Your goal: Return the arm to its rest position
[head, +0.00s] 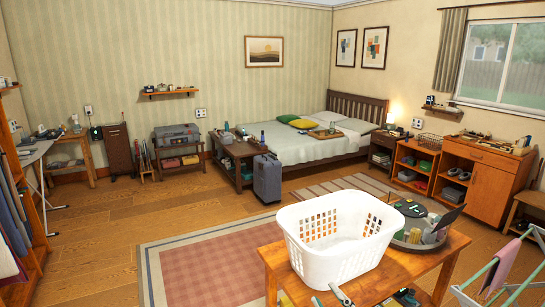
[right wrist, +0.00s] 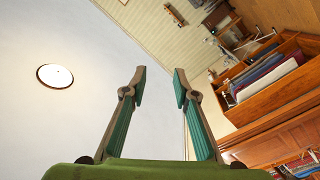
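My right gripper (head: 330,295) shows at the bottom edge of the head view, in front of the white basket, with only its finger ends visible. In the right wrist view the right gripper (right wrist: 160,71) points up toward the ceiling. Its two fingers with teal pads stand well apart, and nothing is between them. Most of the right arm is out of the picture. My left gripper is in neither view.
A wooden table (head: 447,249) close in front bears a white laundry basket (head: 335,262) and a round tray with items. A drying rack (head: 500,265) stands at right. A grey suitcase (head: 267,178) stands near the bed (head: 308,150). The rug (head: 200,265) area is clear.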

